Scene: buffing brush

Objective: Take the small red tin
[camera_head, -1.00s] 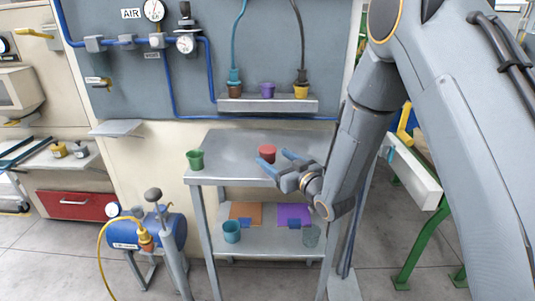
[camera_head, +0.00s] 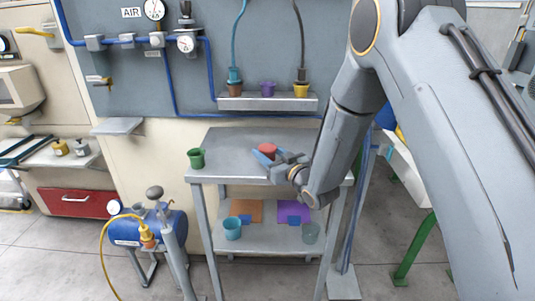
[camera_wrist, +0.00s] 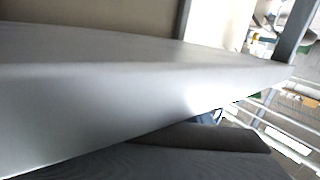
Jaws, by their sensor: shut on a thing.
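The small red tin (camera_head: 266,148) is at the middle of the grey cart's top shelf (camera_head: 235,140) in the head view. My gripper (camera_head: 265,154) has come in from the right and is shut on the red tin. Its blue fingers are at the tin's near side and hide its lower part. I cannot tell whether the tin still touches the shelf. The wrist view shows a grey surface (camera_wrist: 90,100) very close, and the tin does not show there.
A green cup (camera_head: 196,159) stands on the top shelf's left. A wall ledge (camera_head: 265,103) with several small pots is behind. A blue tank (camera_head: 150,227) stands at left.

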